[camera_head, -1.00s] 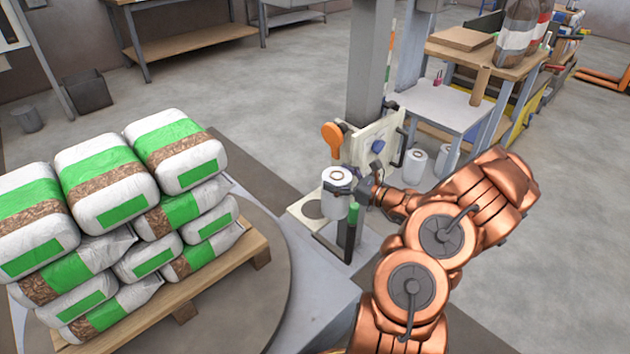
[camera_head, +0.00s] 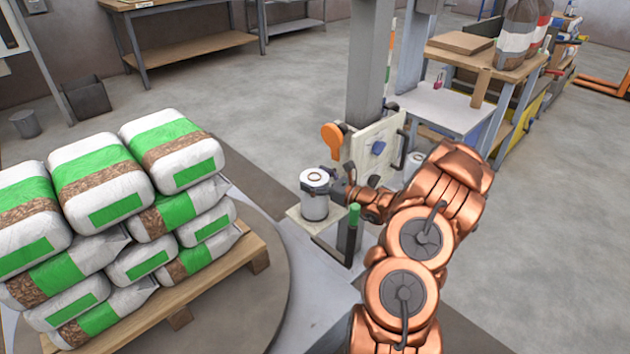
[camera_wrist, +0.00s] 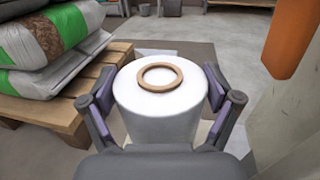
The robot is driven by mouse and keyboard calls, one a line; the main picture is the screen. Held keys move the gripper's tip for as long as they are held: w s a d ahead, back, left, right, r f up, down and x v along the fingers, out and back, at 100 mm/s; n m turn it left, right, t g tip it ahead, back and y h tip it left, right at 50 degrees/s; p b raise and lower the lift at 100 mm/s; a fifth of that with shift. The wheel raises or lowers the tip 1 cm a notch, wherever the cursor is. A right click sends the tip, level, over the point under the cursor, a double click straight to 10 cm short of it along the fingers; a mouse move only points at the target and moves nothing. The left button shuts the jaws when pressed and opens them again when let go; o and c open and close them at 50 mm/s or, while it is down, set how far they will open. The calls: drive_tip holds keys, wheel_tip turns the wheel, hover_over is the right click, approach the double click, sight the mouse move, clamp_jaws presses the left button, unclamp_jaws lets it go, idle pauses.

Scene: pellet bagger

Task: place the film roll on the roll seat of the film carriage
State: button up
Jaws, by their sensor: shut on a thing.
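The white film roll (camera_head: 314,203) with a brown core ring on top is upright in my gripper (camera_head: 318,186). In the wrist view the film roll (camera_wrist: 160,105) sits between the two fingers of my gripper (camera_wrist: 162,100), which are shut on its sides. In the head view the roll is over the beige plate (camera_head: 297,214) of the film carriage, which carries the roll seat. I cannot tell whether the roll's bottom touches the plate.
A green-topped post (camera_head: 354,214) stands right of the roll, close to my arm. An orange paddle-shaped part (camera_head: 332,136) and a cream panel (camera_head: 372,145) stand behind. A pallet (camera_head: 225,262) stacked with bags is at the left. Another white roll (camera_head: 416,161) shows behind my arm.

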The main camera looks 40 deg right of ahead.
drive_tip(key=o, duration=1.6)
drive_tip(key=shift+f, duration=0.1)
drive_tip(key=shift+c, duration=0.2)
drive_tip(key=shift+s+d+r, duration=0.1)
drive_tip(key=shift+s+r, duration=0.1)
drive_tip(key=p+v, duration=0.2)
drive_tip(key=v, duration=0.9)
drive_tip(key=shift+s, duration=0.3)
drive_tip(key=shift+p, duration=0.3)
